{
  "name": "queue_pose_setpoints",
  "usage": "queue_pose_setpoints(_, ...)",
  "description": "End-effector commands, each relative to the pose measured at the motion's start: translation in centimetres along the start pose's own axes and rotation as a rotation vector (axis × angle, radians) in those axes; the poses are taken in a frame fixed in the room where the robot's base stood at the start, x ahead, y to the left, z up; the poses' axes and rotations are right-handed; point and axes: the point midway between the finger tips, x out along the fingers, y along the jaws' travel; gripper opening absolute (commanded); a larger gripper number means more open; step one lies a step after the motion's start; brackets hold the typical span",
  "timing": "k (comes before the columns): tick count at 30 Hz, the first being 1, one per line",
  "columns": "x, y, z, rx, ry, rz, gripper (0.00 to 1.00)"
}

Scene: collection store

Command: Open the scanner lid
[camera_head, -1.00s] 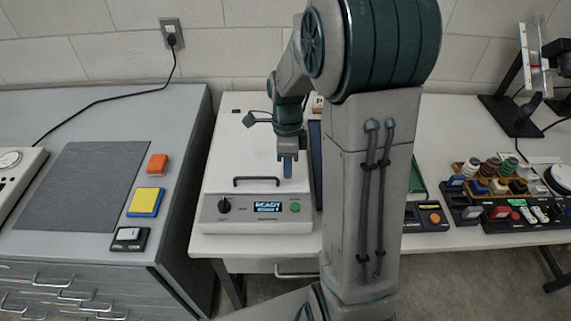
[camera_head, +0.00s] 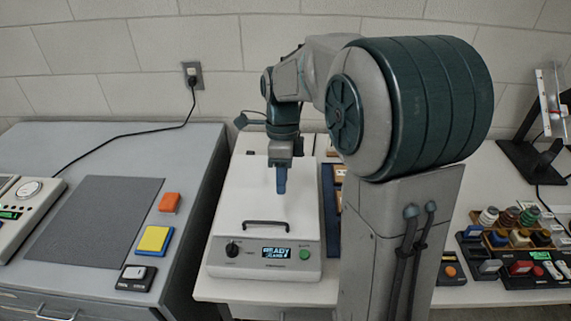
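The scanner (camera_head: 225,258) is a white box on the white table, with a dark knob, a lit display reading READY and a green button on its front. Its lid (camera_head: 240,205) looks shut and has a dark bar handle (camera_head: 265,223) near the front edge. My gripper (camera_head: 281,188) points down above the lid, behind the handle and slightly to its right. Its blue fingertips look apart from the handle. From this side I cannot tell whether the fingers are parted. My arm hides part of the table to the right of the scanner.
A grey cabinet at left carries a dark mat (camera_head: 95,222), an orange block (camera_head: 170,202), a yellow-and-blue block (camera_head: 155,240) and a small switch box (camera_head: 136,277). A rack of spools (camera_head: 515,238) stands at right. A cable runs to the wall outlet (camera_head: 192,76).

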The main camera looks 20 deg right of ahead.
Motion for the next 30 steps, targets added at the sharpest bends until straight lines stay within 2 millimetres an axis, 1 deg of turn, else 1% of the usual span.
queue_pose_setpoints(1,-0.9,0.0,-0.1,0.002,-0.001,-0.003,0.31)
queue_pose_setpoints(3,-1.8,0.0,-0.1,0.003,0.0,-0.001,0.31)
queue_pose_setpoints(7,-2.8,0.0,-0.2,0.005,0.0,0.0,0.31)
queue_pose_setpoints(11,-3.1,0.0,-0.3,0.006,0.0,0.0,0.31)
queue_pose_setpoints(23,-3.0,0.0,-0.3,0.002,0.0,0.0,0.31)
queue_pose_setpoints(26,-3.2,0.5,-0.5,-0.046,-0.001,-0.012,0.31)
queue_pose_setpoints(29,-3.3,1.6,-0.9,-0.172,-0.003,-0.044,0.31)
queue_pose_setpoints(30,-3.4,2.2,-1.2,-0.244,-0.001,-0.061,0.31)
